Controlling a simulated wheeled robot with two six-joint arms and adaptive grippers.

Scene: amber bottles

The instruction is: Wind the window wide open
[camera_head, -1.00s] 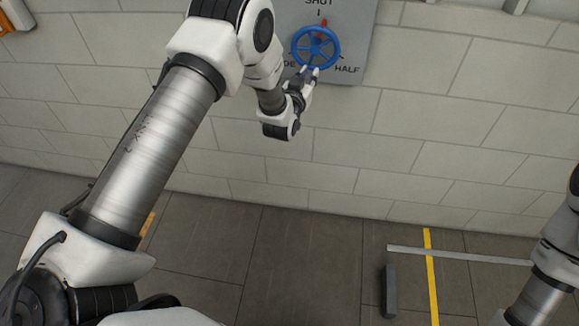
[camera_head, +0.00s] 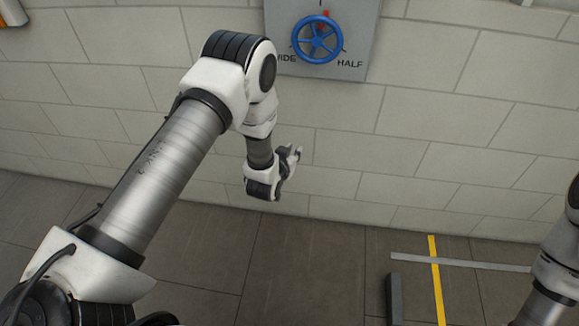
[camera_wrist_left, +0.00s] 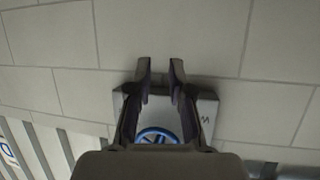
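A blue handwheel (camera_head: 318,40) with spokes is mounted on a grey panel (camera_head: 285,68) on the wall. A red pointer (camera_head: 325,16) shows at the wheel's top, slightly right of centre. HALF is printed at lower right, and a partly hidden word ending IDE at lower left. My left gripper (camera_head: 295,153) is below the panel, apart from the wheel. In the left wrist view, its two fingers (camera_wrist_left: 161,66) are spread with nothing between them, and the wheel (camera_wrist_left: 157,136) shows beyond, partly hidden by the gripper body. My right gripper and the window are not in view.
The pale block wall (camera_head: 440,120) is clear around and below the panel. On the floor lie a yellow stripe (camera_head: 436,280) and a crossing grey strip (camera_head: 460,262); a dark grey block (camera_head: 396,300) is near them. My right arm is at the right edge.

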